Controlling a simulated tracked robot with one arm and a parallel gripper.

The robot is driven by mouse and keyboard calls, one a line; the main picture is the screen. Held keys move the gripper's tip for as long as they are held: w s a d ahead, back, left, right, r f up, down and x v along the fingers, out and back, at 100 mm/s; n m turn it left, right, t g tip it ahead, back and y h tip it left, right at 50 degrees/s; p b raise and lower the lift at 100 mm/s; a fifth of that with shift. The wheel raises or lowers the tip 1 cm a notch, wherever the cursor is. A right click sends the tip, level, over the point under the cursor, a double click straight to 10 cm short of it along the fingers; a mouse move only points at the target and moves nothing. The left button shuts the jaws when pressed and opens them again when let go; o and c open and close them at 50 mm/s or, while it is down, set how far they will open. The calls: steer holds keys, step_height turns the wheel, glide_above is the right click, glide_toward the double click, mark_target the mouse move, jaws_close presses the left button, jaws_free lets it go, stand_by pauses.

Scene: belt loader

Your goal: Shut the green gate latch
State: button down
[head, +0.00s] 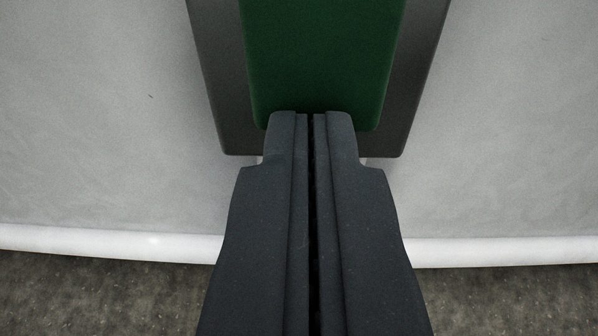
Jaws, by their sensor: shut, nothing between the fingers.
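The green gate latch (322,55) shows as a dark green block at the top middle of the head view, in front of a dark grey backing plate (412,85). Its upper part is cut off by the picture edge. My gripper (311,116) is shut and empty, pointing at the latch. Its fingertips overlap the lower edge of the green block in the picture. I cannot tell whether they touch it. The fingers hide part of the lower edges of the block and plate.
A light grey panel (110,120) fills the background on both sides of the plate. A white rounded rail (110,242) runs along its bottom. Below is a dark speckled floor (90,295). No loose objects show beside my gripper.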

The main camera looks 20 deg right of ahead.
steer(key=shift+w+d+r, duration=0.3)
steer(key=shift+d+r, duration=0.05)
steer(key=shift+d, duration=0.1)
steer(key=s+a+f, duration=0.2)
steer(key=s+a, duration=0.1)
steer(key=s, duration=0.3)
steer(key=s+a+f+b, duration=0.1)
steer(key=s+a+f, duration=0.1)
steer(key=s, duration=0.4)
steer(key=shift+a, duration=0.8)
